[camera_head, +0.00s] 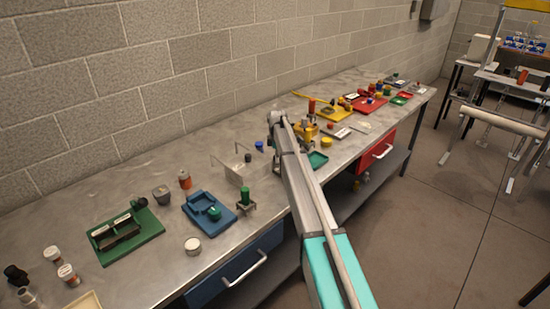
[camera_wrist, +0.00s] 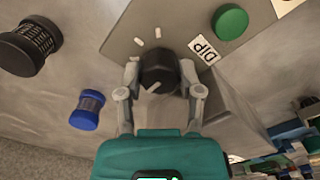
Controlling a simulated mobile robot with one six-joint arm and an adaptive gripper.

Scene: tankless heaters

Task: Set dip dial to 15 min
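The dip dial (camera_wrist: 158,68) is a black round knob with a short white pointer line, slanting toward the lower left in the wrist view. A white label reading DIP (camera_wrist: 204,50) lies on the grey panel (camera_wrist: 112,45) to its upper right. Two small white marks (camera_wrist: 148,38) sit on the panel beyond the knob; I cannot read them as times. My gripper (camera_wrist: 161,74) has one finger on each side of the knob. The fingers are very close to its sides, but I cannot tell whether they press on it. In the head view my arm hides the dial.
In the wrist view a green disc (camera_wrist: 230,22) is on the panel, and a blue spool (camera_wrist: 87,110) and a black ribbed cylinder (camera_wrist: 30,46) are to the left.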

